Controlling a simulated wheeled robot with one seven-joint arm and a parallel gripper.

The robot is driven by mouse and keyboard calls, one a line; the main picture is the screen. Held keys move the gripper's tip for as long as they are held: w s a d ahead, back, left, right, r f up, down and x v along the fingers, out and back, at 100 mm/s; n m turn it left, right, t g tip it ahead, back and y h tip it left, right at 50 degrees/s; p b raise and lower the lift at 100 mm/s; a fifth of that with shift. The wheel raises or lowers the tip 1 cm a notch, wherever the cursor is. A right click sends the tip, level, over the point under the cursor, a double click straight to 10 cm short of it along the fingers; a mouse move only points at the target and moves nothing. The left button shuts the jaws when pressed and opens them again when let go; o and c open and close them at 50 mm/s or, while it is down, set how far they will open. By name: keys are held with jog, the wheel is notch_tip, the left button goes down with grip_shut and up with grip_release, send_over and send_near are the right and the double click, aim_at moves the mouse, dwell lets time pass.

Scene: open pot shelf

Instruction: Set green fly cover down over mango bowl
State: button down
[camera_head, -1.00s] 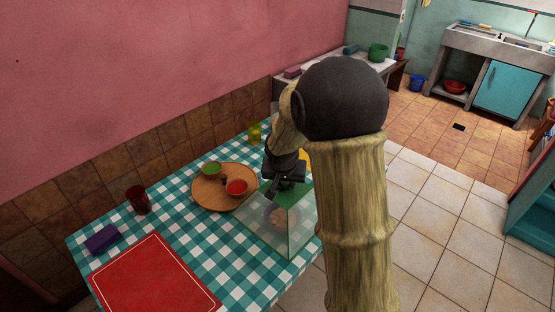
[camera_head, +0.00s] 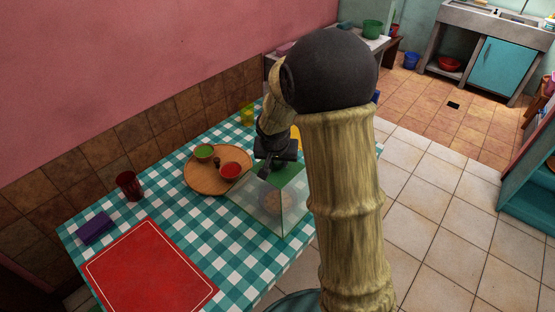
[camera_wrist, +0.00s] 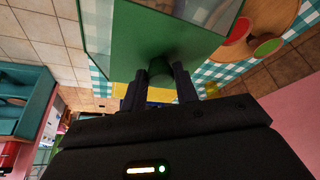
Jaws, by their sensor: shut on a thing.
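The green fly cover (camera_head: 292,174) is a clear-sided box with a green top, at the right side of the checked table in the head view. It also fills the upper part of the wrist view (camera_wrist: 135,45). My gripper (camera_head: 265,169) is above the cover and shut on its dark knob, which shows between the fingers in the wrist view (camera_wrist: 165,78). A round brownish-orange thing, perhaps the mango bowl (camera_head: 277,200), shows blurred through the clear side. I cannot tell whether the cover's lower rim touches the cloth.
A round wooden tray (camera_head: 207,188) with a green bowl (camera_head: 204,152) and a red bowl (camera_head: 230,170) stands close left of the cover. A dark red cup (camera_head: 129,186), purple block (camera_head: 95,229) and red mat (camera_head: 150,275) lie farther left. A yellow cup (camera_head: 247,115) stands behind.

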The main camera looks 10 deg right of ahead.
jog(key=shift+w+d+f+b, duration=0.1)
jog(key=shift+w+f+b, duration=0.05)
jog(key=shift+f+b, duration=3.05)
jog(key=shift+f, duration=1.05)
jog(key=shift+f+b, duration=0.25)
jog(key=shift+b, duration=0.2)
jog(key=c, duration=1)
grip_release()
jog(key=p, duration=0.1)
send_near(277, 172)
jog(key=shift+s+a+r, duration=0.25)
jog(key=shift+s+r, duration=0.5)
jog(key=shift+r, duration=0.1)
